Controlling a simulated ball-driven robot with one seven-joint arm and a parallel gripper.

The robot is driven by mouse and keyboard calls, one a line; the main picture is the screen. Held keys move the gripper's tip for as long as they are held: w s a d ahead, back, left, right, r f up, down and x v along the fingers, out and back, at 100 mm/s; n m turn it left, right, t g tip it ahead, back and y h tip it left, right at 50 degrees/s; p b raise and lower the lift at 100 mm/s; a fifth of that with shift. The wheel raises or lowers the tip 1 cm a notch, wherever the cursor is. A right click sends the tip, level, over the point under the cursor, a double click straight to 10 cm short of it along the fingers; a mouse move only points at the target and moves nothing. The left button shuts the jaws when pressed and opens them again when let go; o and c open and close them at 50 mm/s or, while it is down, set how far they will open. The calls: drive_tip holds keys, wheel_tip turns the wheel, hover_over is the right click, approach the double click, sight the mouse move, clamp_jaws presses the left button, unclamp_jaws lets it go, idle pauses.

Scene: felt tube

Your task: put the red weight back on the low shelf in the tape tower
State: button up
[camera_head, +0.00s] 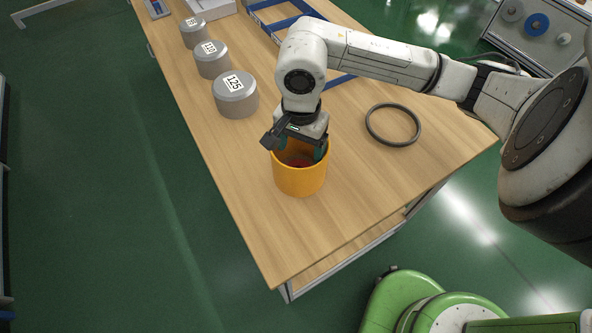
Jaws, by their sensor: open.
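An orange round tube (299,181) stands upright on the wooden table, open at the top. A small red patch (301,163) shows inside it; it looks like the red weight, mostly hidden by the tube wall and my gripper. My gripper (302,152) points down at the tube mouth, with its dark fingers reaching inside the rim. The fingers are open; whether they touch the red weight is hidden. A white rack (548,42) with round rolls, one blue, stands at the top right and may be the tape tower. I cannot make out its low shelf.
Several grey cylinders, the nearest marked 125 (236,95), line the table's left side. A dark ring (393,125) lies right of the tube. A blue frame (290,18) lies at the back. The table (345,215) is clear in front of the tube.

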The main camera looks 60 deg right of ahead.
drive_tip(key=shift+w+a+f+p, duration=0.1)
drive_tip(key=shift+f+p, duration=0.45)
drive_tip(key=shift+f, duration=3.7)
drive_tip(key=shift+r, duration=0.1)
drive_tip(key=c, duration=1.3)
drive_tip(key=shift+c, duration=0.2)
drive_tip(key=shift+r, duration=0.1)
wheel_tip(320, 180, up, 18)
drive_tip(key=b, duration=0.2)
